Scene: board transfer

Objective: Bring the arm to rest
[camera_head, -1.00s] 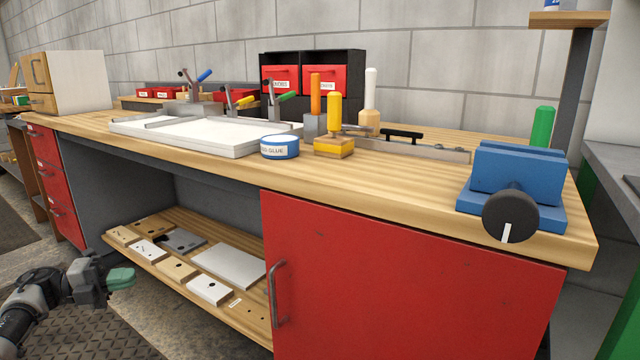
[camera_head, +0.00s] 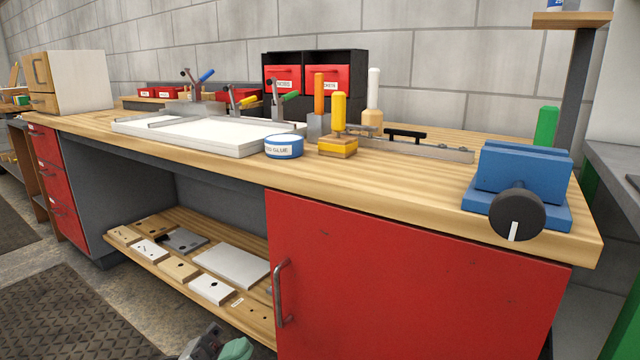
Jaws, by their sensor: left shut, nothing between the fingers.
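My left gripper (camera_head: 236,349) shows only in part at the bottom edge of the head view, low over the floor in front of the bench. Its greenish fingertips are together, with nothing seen between them. It is apart from the lower shelf (camera_head: 262,322) and the red cabinet door (camera_head: 400,280). The rest of my left arm is mostly cut off by the frame. My right gripper is not in view.
The wooden workbench (camera_head: 420,192) carries a white tray (camera_head: 200,135), a blue glue tin (camera_head: 284,146) and a blue vise (camera_head: 520,185). The door handle (camera_head: 281,293) sticks out near my gripper.

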